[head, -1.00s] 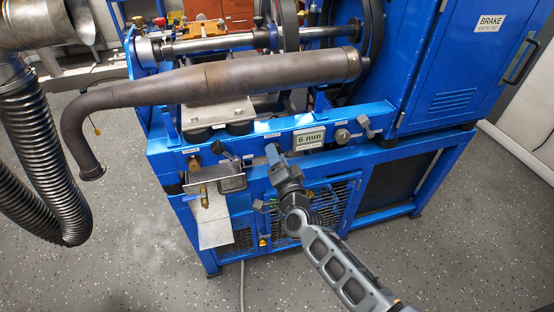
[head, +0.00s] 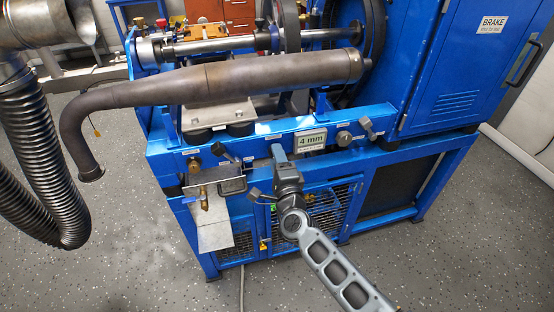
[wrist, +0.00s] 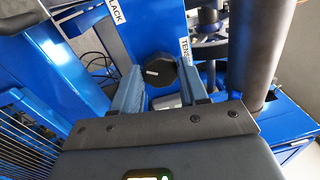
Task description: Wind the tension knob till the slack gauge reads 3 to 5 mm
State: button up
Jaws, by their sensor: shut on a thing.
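The slack gauge (head: 310,141) is a small display on the blue front rail, and it reads 4 mm. The tension knob (wrist: 160,72) is a dark, many-sided knob in the wrist view, beside a label that begins "TENS" (wrist: 184,50). My gripper (wrist: 160,88) is shut on the knob, with one blue-grey finger on each side of it. In the head view my gripper (head: 278,152) reaches the rail just left of the gauge, and it hides the knob there.
A long brown exhaust pipe (head: 190,84) lies above the rail. Another knob (head: 344,137) and a lever (head: 367,127) sit right of the gauge. A metal box (head: 213,187) juts out at the left. The speckled floor in front is clear.

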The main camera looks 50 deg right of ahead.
dwell(0.4)
jog(key=o, duration=1.1)
jog(key=shift+c, duration=0.2)
jog(key=shift+s, duration=0.1)
jog(key=v, duration=0.7)
jog(key=shift+s+a, duration=0.2)
jog(key=shift+s, duration=0.05)
jog(key=shift+f, duration=0.1)
